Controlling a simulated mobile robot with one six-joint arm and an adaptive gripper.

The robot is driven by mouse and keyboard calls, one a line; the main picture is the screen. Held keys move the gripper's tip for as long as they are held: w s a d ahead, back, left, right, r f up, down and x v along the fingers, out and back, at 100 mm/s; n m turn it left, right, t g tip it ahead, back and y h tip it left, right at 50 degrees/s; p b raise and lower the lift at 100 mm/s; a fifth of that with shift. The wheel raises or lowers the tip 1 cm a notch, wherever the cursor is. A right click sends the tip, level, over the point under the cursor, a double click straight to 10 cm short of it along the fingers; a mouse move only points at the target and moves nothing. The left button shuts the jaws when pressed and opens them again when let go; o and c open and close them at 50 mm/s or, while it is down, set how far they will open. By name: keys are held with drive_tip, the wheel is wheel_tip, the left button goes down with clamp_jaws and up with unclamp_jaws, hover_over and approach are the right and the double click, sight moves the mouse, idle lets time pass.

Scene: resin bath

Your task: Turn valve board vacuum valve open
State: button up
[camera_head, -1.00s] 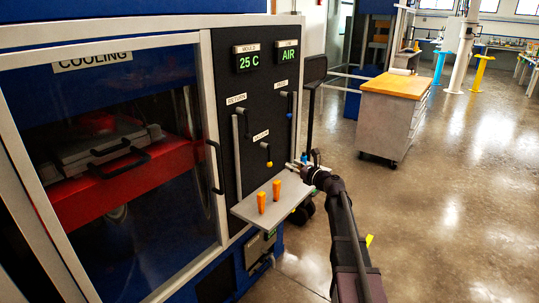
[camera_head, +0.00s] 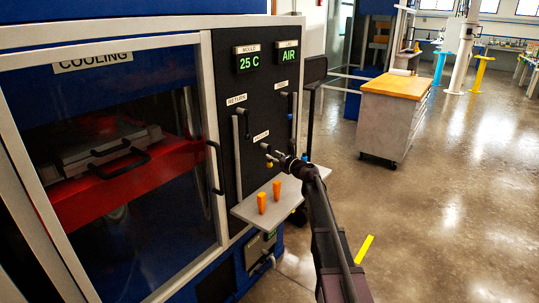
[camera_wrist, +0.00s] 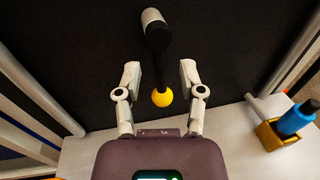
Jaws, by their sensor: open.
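The vacuum valve's lever (camera_wrist: 157,45) hangs down in the wrist view, black with a grey-white hub and a yellow ball (camera_wrist: 162,97) at its lower end. My gripper (camera_wrist: 160,72) is open, with one finger on each side of the lever and gaps visible on both sides. In the head view my gripper (camera_head: 275,154) is at the black valve board (camera_head: 258,105), just below a small white label (camera_head: 261,136). The yellow ball (camera_head: 270,164) shows just under the gripper there. The lever's hub is largely hidden in that view.
A grey shelf (camera_head: 243,211) with two orange pegs (camera_head: 262,203) juts out below. A blue cylinder (camera_wrist: 297,119) in a yellow-orange holder is at the wrist view's right. Grey vertical pipes flank the lever. Floor to the right is open, with a wooden-topped cabinet (camera_head: 394,84) behind.

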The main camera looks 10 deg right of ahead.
drive_tip(key=shift+x, duration=1.4)
clamp_jaws()
